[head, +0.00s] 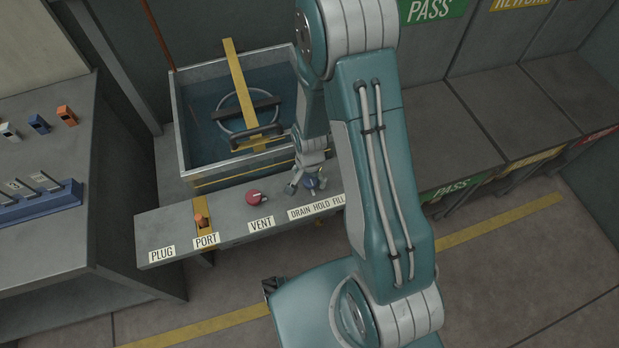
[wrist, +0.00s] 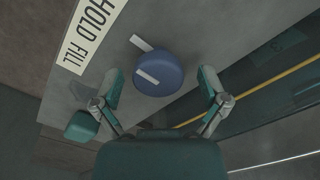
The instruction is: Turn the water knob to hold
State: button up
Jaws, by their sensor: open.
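The water knob (wrist: 158,72) is a round blue knob with a white bar across it, seen from above in the wrist view. In the head view the blue knob (head: 311,182) shows only in part under my gripper (head: 308,188). The "DRAIN HOLD FILL" label (head: 315,208) lies in front of it on the grey ledge; "HOLD FILL" reads in the wrist view (wrist: 90,35). My gripper is open, its fingers (wrist: 163,90) to either side of the knob, with visible gaps.
A red vent knob (head: 255,196) and an orange plug at the port (head: 201,219) sit on the ledge (head: 170,232) to the left. Behind is a water tank (head: 182,130) with a yellow bar across it. A side bench (head: 60,170) stands at the far left.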

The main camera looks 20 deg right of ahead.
notch_tip(320, 180, up, 12)
dwell(0.6)
dwell(0.5)
notch_tip(320, 180, up, 15)
jog(key=n+t, duration=0.3)
jog(key=n, duration=0.1)
send_over(309, 179)
jog(key=s, duration=0.4)
jog(key=s+r+n+t, duration=0.2)
jog(key=s+r+n, duration=0.3)
jog(key=s+r, duration=0.4)
jog(key=shift+s+d+r+t, duration=0.15)
jog(key=shift+s+r+t, duration=0.15)
jog(key=shift+s, duration=0.4)
